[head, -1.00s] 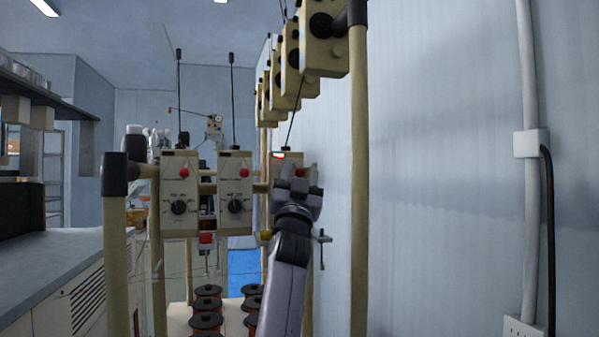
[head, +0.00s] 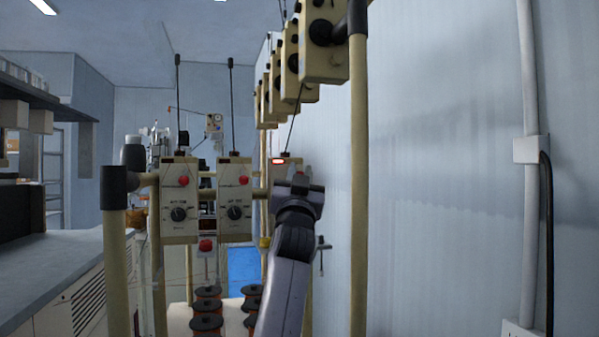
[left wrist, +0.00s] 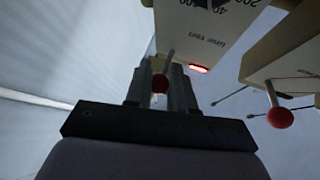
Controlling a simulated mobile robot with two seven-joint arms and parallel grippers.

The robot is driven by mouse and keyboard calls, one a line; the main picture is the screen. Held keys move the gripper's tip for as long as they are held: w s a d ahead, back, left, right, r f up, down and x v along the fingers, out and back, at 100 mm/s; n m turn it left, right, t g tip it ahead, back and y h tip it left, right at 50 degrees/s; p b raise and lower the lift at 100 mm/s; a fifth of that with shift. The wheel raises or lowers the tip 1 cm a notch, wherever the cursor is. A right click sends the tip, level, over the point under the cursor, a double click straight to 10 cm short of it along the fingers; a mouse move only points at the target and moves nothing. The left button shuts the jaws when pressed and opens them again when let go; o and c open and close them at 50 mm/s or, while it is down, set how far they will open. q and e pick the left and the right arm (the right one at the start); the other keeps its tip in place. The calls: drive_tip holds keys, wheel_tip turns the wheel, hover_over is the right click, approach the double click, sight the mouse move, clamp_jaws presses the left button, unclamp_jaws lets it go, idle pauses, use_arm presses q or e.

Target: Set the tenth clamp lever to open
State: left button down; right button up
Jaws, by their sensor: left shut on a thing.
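A row of cream control boxes stands ahead in the head view. Two of them, the left box (head: 179,195) and the middle box (head: 235,195), each show a red ball knob and a black dial. The third box (head: 283,160) is mostly hidden behind my left gripper (head: 298,183). In the left wrist view my left gripper (left wrist: 160,88) is shut on a lever with a red ball knob (left wrist: 160,84); its thin stem runs up to the box (left wrist: 203,40) with a lit red lamp (left wrist: 199,69). I cannot read any number marking this as the tenth lever.
A neighbouring box with a red ball lever (left wrist: 279,117) is close to the right in the left wrist view. Frame posts (head: 358,190) and upper cream units (head: 320,60) stand right. Spools (head: 207,308) sit low. A worktop (head: 50,260) is left.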

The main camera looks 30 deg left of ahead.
use_arm(q)
drive_tip(key=shift+s+d+r+n+g, duration=0.15)
drive_tip(key=shift+r+n+g, duration=0.35)
drive_tip(key=shift+g, duration=0.3)
drive_tip(key=shift+r+n+g+h, duration=0.3)
drive_tip(key=shift+r+n+g, duration=0.1)
drive_tip(key=shift+g, duration=0.4)
drive_tip(key=shift+w+a+r+n+g+h, duration=0.15)
drive_tip(key=shift+r+n+g+h, duration=0.3)
drive_tip(key=shift+g, duration=0.5)
drive_tip(key=shift+w+a+r+n+g+h, duration=0.1)
drive_tip(key=shift+r+n+g+h, duration=0.2)
drive_tip(key=shift+g+h, duration=0.45)
drive_tip(key=shift+r+g, duration=0.1)
drive_tip(key=shift+g, duration=0.3)
drive_tip(key=c, duration=1)
unclamp_jaws()
